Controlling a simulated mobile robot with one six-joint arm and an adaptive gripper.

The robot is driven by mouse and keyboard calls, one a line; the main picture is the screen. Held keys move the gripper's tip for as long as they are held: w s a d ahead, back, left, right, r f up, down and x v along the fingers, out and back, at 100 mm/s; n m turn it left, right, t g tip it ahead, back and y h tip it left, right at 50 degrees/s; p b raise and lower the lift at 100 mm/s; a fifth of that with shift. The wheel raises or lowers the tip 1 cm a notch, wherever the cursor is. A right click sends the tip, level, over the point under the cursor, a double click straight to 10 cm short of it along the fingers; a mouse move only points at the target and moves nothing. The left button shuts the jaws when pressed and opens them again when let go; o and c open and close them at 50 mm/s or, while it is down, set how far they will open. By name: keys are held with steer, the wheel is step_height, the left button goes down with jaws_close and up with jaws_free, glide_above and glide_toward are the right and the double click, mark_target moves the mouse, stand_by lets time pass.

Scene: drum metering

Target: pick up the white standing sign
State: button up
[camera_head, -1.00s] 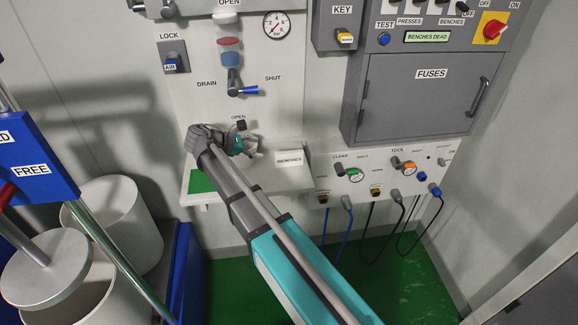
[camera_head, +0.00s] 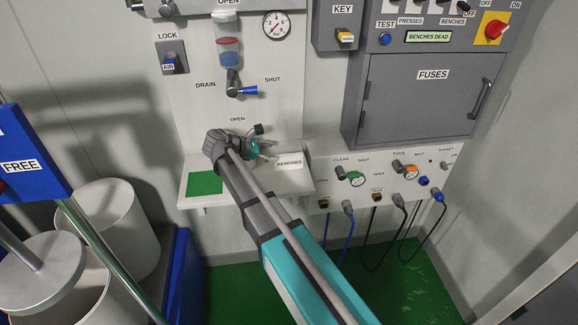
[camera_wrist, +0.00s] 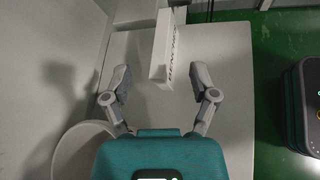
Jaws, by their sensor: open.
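The white standing sign (camera_head: 289,163), lettered BENCHES, stands on the white shelf (camera_head: 240,184) at the wall. In the wrist view the sign (camera_wrist: 160,52) shows as a narrow white block with dark letters on its right side. My gripper (camera_head: 265,150) is just left of the sign in the head view, low over the shelf. In the wrist view my gripper (camera_wrist: 161,75) is open, with one finger on each side of the sign's near end. Gaps show on both sides, and nothing is held.
A green patch (camera_head: 204,183) lies at the shelf's left. A panel of small valves (camera_head: 380,178) with hanging cables is right of the sign. A grey fuse cabinet (camera_head: 425,95) is above right. White drums (camera_head: 115,230) stand at left.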

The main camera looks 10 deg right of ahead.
mark_target(288, 156)
steer(key=shift+b+x, duration=0.3)
steer(key=shift+x, duration=0.9)
steer(key=shift+f+b+x, duration=0.2)
steer(key=shift+b+x, duration=0.45)
steer(key=shift+x, duration=0.25)
steer(key=shift+f+b+x, duration=0.2)
steer(key=shift+b+x, duration=0.4)
steer(key=shift+x, duration=0.35)
steer(key=shift+d+f, duration=0.25)
steer(key=shift+d, duration=0.25)
jaws_close()
